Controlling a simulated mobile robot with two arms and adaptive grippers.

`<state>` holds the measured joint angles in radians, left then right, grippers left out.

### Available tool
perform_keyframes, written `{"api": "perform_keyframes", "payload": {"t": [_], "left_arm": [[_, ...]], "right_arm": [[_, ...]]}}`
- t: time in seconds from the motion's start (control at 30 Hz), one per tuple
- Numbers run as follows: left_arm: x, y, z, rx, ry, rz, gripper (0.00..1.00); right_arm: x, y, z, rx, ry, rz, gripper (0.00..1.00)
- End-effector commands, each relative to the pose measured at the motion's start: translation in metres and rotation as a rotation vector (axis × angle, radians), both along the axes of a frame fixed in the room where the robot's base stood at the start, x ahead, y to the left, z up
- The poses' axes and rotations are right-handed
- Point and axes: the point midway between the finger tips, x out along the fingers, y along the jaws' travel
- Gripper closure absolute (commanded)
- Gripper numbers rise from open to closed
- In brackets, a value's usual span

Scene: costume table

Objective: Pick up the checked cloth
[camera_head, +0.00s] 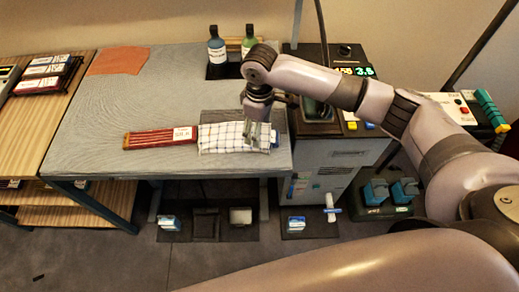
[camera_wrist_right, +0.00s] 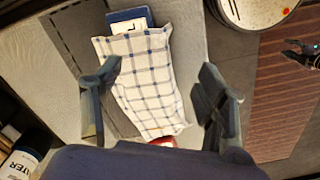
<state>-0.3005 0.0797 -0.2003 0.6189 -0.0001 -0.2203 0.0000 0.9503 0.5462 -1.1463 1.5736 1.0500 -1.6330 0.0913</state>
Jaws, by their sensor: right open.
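The white checked cloth (camera_head: 222,139) with dark lines lies on the grey table, near its front right edge. In the right wrist view the cloth (camera_wrist_right: 150,85) lies lengthwise between the two fingers. My right gripper (camera_head: 258,132) is over the cloth's right end, pointing down, and in the wrist view its fingers (camera_wrist_right: 160,72) are apart with the cloth between them. I cannot tell whether they touch it. A blue item with a white label (camera_wrist_right: 128,20) sticks out from under one end of the cloth. My left gripper is not in view.
A red labelled pack (camera_head: 160,138) lies at the cloth's left end. An orange cloth (camera_head: 119,61) lies at the table's back left. Two bottles (camera_head: 217,46) stand at the back. A control cabinet (camera_head: 325,150) adjoins the table's right side. The table's middle is clear.

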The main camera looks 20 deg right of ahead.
Motion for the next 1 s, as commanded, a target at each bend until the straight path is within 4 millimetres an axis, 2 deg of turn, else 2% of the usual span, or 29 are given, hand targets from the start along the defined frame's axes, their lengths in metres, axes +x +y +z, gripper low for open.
{"api": "perform_keyframes", "payload": {"t": [0.03, 0.23, 0.27, 0.5, 1.0], "left_arm": [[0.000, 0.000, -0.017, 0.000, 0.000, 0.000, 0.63], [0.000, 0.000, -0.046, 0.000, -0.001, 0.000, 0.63], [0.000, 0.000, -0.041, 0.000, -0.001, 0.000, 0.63], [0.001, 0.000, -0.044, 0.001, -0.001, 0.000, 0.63], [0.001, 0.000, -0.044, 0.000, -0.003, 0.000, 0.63]], "right_arm": [[0.000, 0.000, -0.015, -0.001, -0.001, 0.000, 0.33], [0.000, 0.000, -0.038, -0.001, -0.002, 0.000, 0.33], [0.000, 0.000, -0.038, -0.001, 0.001, -0.001, 0.33], [0.000, 0.000, -0.057, 0.000, 0.000, 0.000, 0.33], [0.000, 0.000, -0.061, 0.001, 0.001, 0.000, 0.33]]}}
